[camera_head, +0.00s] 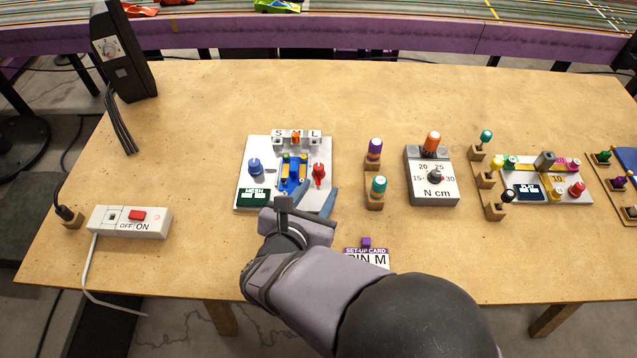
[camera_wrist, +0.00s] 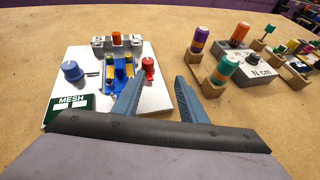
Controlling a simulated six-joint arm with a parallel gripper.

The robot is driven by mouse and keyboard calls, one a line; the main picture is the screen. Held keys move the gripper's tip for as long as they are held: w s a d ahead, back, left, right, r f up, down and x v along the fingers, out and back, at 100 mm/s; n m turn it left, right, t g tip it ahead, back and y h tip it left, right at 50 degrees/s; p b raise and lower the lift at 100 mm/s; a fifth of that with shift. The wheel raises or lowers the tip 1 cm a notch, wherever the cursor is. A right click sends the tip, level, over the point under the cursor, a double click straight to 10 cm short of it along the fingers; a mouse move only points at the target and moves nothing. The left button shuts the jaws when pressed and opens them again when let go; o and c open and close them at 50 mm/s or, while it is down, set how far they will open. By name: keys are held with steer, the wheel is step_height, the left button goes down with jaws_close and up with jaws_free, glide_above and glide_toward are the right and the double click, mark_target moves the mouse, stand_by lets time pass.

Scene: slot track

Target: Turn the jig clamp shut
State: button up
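The jig is a white plate (camera_head: 245,180) on the wooden table. It carries a blue knob (camera_head: 255,167) at left, a red knob with a handle (camera_head: 319,172) at right, and a blue car chassis (camera_head: 293,176) between them. The red knob looks like the clamp, though no label shows it. My gripper (camera_wrist: 160,75) is open and empty. Its fingers reach towards the plate's right side, and in the wrist view the red knob (camera_wrist: 148,66) appears near the left fingertip. I cannot tell whether they touch. My wrist hides the plate's front edge in the head view.
A MESH display (camera_head: 253,197) sits on the plate. Coloured handles (camera_head: 376,168) stand in wooden holders to the right, beside a grey N cm dial box (camera_head: 432,178). A power strip (camera_head: 130,222) lies at left. The table behind the jig is clear.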

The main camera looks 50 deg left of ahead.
mark_target(317, 171)
steer(key=shift+s+a+r+n+y+b, duration=0.1)
steer(key=shift+s+a+n+y+b, duration=0.15)
steer(key=shift+a, duration=0.3)
steer(key=shift+s+a+r+n+y+b, duration=0.15)
steer(key=shift+s+a, duration=0.15)
steer(key=shift+a, duration=0.2)
steer(key=shift+p+x, duration=0.3)
steer(key=shift+x, duration=3.45)
steer(key=shift+d+f, duration=0.1)
steer(key=shift+d, duration=0.05)
steer(key=shift+c, duration=0.5)
jaws_close()
